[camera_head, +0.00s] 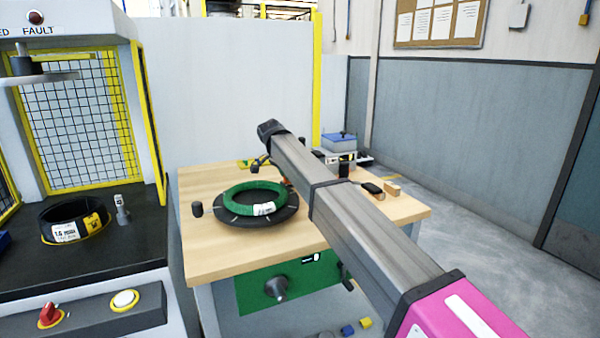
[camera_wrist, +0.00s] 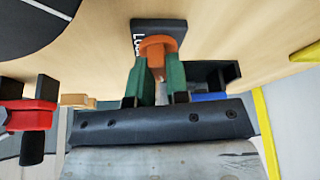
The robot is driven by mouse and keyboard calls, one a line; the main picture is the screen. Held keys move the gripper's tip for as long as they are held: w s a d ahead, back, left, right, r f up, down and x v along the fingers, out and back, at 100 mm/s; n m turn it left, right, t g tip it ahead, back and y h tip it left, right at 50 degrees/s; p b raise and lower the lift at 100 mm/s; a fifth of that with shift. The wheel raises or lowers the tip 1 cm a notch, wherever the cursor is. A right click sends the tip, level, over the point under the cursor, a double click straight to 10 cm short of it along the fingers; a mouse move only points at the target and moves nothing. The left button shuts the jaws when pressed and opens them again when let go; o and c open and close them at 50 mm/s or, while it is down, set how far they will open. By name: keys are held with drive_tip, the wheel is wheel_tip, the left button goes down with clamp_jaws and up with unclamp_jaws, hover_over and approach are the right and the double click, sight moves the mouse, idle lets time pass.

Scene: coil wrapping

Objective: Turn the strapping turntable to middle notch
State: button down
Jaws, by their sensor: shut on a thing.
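The strapping turntable (camera_head: 281,219) is a dark round disc on the wooden table. A green coil (camera_head: 240,194) with a white label lies flat on it. Part of a dark disc with white marks, the turntable, shows at the upper left of the wrist view (camera_wrist: 45,18). My gripper (camera_wrist: 158,68) has green fingers, shut on an orange knob (camera_wrist: 157,42). The knob stands on a small dark block (camera_wrist: 174,26) with white lettering, beside the disc. In the head view my arm mostly hides the gripper and knob.
The wooden table (camera_head: 215,262) has a green front panel (camera_head: 255,292) with a grey knob. A red and black item (camera_wrist: 32,116) is left of my gripper. A blue-topped device (camera_head: 338,144) stands at the back. A caged machine with a black coil (camera_head: 66,216) stands left.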

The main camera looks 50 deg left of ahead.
drive_tip(key=shift+m+h, duration=0.5)
drive_tip(key=shift+m, duration=0.6)
